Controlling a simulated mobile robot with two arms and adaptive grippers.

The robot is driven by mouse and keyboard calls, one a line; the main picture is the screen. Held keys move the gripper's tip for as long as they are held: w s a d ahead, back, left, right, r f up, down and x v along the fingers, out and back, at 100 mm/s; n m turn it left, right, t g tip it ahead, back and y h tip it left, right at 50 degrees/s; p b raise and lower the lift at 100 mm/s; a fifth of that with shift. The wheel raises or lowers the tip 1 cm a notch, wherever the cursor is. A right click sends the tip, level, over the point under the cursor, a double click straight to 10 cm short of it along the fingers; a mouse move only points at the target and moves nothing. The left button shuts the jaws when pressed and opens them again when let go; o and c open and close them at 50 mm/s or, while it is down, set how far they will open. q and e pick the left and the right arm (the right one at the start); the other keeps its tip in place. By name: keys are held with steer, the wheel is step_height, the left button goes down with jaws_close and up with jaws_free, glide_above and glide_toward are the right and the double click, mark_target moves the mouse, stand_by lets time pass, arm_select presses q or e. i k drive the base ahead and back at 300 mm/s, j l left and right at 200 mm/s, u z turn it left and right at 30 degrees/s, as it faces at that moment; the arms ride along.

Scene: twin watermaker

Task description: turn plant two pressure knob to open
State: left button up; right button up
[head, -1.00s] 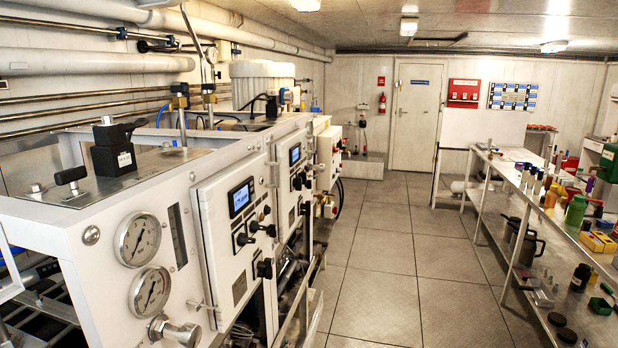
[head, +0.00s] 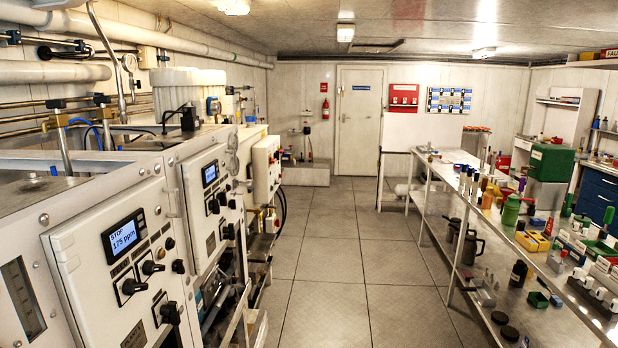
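Two white watermaker units stand in a row along the left side. The near unit's control panel (head: 120,265) has a lit display (head: 123,235) reading "STOP 175 ppm" and several black knobs, one of them a selector knob (head: 133,286). The farther unit's panel (head: 206,190) has a smaller lit display (head: 210,174) and black knobs (head: 213,206). Small round gauges (head: 232,142) show edge-on just beyond that panel. I cannot make out which unit is plant two, and no pressure knob is clearly readable. Neither of my grippers is in view.
A tiled floor aisle (head: 335,245) runs clear down the middle to a white door (head: 360,122). A long metal bench (head: 440,172) on the right carries bottles, tools and bins. A lower shelf under it holds a dark jug (head: 472,246). A white cabinet (head: 266,168) juts out beyond the units.

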mark_target(248, 184)
steer(key=i+l+z, duration=0.35)
steer(key=i, duration=0.45)
steer(key=i+z, duration=0.35)
steer(key=i, duration=0.45)
